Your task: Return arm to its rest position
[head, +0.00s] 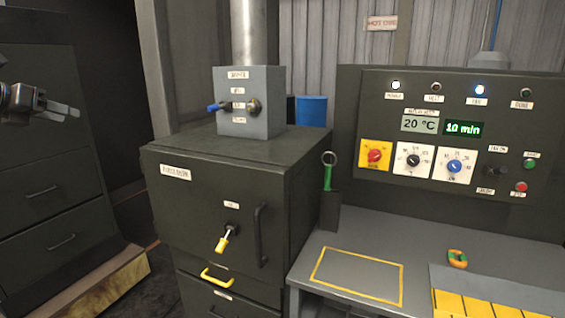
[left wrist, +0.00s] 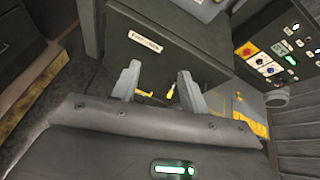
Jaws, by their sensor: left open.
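My left gripper (head: 68,109) is at the far left edge of the head view, in the air in front of dark drawer cabinets and well left of the dark oven cabinet (head: 185,210). In the left wrist view its two grey fingers (left wrist: 160,76) stand apart with nothing between them. Beyond them that view shows the oven cabinet (left wrist: 165,45), apart from the fingers. Most of my left arm is outside the head view. My right gripper is not in view.
A grey box (head: 262,118) with a blue lever tops the oven cabinet. A control panel (head: 440,210) stands over the grey bench (head: 330,240), which has a yellow-outlined area. A drawer cabinet (head: 45,180) stands at left. A green-handled tool (head: 327,176) is beside the oven.

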